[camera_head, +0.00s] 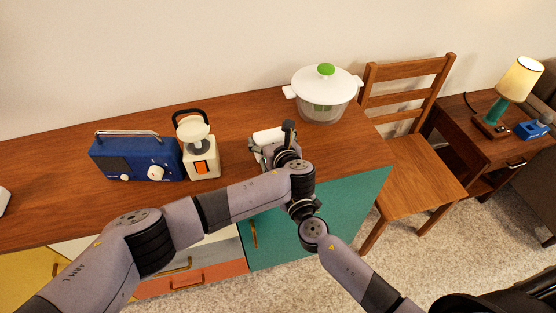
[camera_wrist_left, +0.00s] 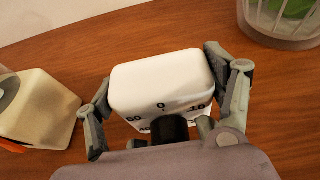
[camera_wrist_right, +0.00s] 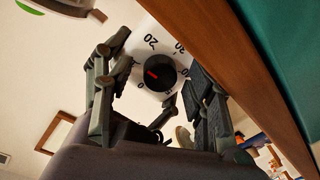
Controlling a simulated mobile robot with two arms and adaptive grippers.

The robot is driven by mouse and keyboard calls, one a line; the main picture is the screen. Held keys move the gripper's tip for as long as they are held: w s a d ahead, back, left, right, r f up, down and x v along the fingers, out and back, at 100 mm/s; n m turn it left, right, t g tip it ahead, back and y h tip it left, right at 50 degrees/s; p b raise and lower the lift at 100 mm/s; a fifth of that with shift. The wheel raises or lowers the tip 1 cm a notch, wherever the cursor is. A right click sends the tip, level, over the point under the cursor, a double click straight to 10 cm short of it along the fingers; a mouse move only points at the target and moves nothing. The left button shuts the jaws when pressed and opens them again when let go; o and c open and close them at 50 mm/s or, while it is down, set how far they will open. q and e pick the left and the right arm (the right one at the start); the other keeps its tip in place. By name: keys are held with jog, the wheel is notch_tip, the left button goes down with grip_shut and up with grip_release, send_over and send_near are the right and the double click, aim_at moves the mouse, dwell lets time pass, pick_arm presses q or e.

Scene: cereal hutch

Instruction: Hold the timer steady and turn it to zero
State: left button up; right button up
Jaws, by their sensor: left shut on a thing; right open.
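The timer (camera_head: 268,136) is a white box standing on the wooden sideboard. My left gripper (camera_wrist_left: 158,66) is shut on it, one finger on each side; the timer's top (camera_wrist_left: 160,72) shows between them. In the right wrist view the timer's numbered face (camera_wrist_right: 151,42) carries a black dial (camera_wrist_right: 157,73) with a red mark. The mark lies toward the side of the low numbers; I cannot tell its exact reading. My right gripper (camera_wrist_right: 158,56) is open in front of the face, fingers either side of the dial. Contact with the dial is unclear. In the head view the arms partly hide the timer.
A white-and-orange appliance (camera_head: 201,160) and a blue radio (camera_head: 135,158) stand left of the timer. A salad spinner (camera_head: 324,96) with a green knob stands behind right. A wooden chair (camera_head: 409,175) is beside the sideboard (camera_head: 235,128). The sideboard's front edge lies close by.

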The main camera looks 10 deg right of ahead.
jog(key=s+d, duration=0.1)
jog(key=s, duration=1)
jog(key=shift+s+d, duration=0.2)
jog(key=w+m, duration=0.2)
jog(key=w, duration=0.2)
jog(key=w+a+m, duration=0.1)
jog(key=w+m, duration=0.1)
jog(key=w, duration=0.1)
jog(key=w+m, duration=0.1)
jog(key=w, duration=0.3)
jog(key=shift+w+a+m+h, duration=0.3)
jog(key=shift+w+a+m, duration=0.05)
jog(key=shift+m, duration=0.05)
jog(key=shift+c, duration=0.2)
